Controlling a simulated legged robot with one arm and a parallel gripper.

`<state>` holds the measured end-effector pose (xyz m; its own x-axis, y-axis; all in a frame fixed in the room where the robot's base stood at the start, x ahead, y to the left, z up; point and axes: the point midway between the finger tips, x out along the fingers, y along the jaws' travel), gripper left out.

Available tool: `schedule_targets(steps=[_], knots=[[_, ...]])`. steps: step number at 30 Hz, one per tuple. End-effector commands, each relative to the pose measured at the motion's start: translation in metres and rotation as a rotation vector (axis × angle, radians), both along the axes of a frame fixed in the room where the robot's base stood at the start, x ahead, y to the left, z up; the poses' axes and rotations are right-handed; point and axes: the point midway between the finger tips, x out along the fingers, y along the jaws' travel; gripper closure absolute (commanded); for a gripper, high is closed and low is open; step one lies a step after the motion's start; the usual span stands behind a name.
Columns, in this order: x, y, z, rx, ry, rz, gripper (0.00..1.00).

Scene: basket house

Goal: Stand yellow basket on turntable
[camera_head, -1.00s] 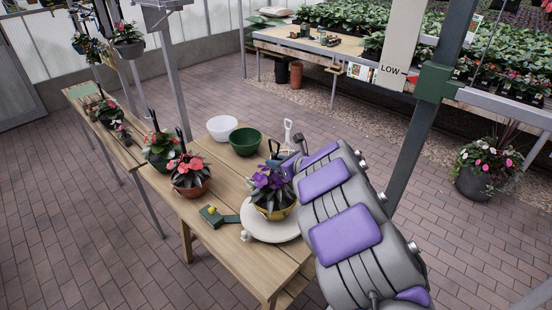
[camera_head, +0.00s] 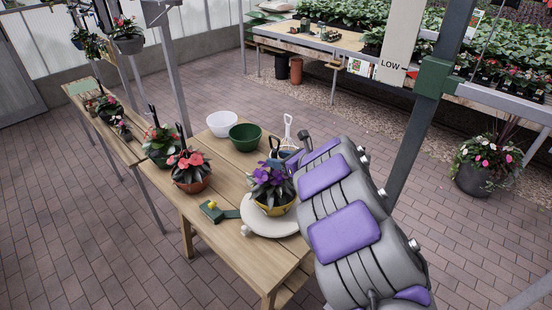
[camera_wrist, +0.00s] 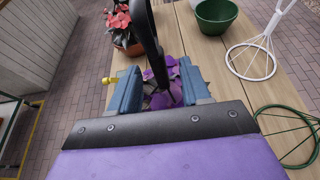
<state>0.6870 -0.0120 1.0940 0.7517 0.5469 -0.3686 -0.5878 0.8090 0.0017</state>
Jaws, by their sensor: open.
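The yellow basket (camera_head: 276,209), planted with purple flowers, looks upright over the white round turntable (camera_head: 258,229) in the head view. It appears to rest on the disc, but its base contact is hard to make out. In the wrist view, the purple flowers (camera_wrist: 164,98) show between and below my gripper's blue fingers. My gripper (camera_wrist: 160,78) is open, its fingers apart on either side of a dark upright handle (camera_wrist: 147,38). Whether either finger touches the handle is unclear.
A red-flowered pot (camera_head: 190,180) stands left of the turntable. A white bowl (camera_head: 222,124) and a green bowl (camera_head: 245,137) stand behind. A small green tool with a yellow knob (camera_head: 211,207) lies at the turntable's left. A metal post (camera_head: 415,130) rises right of my arm.

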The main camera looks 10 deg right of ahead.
Motion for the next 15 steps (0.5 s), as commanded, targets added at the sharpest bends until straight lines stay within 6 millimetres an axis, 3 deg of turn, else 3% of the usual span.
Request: schedule_targets(steps=[15], knots=[[-0.067,-0.051,0.034,-0.004,0.0,-0.005,0.53]])
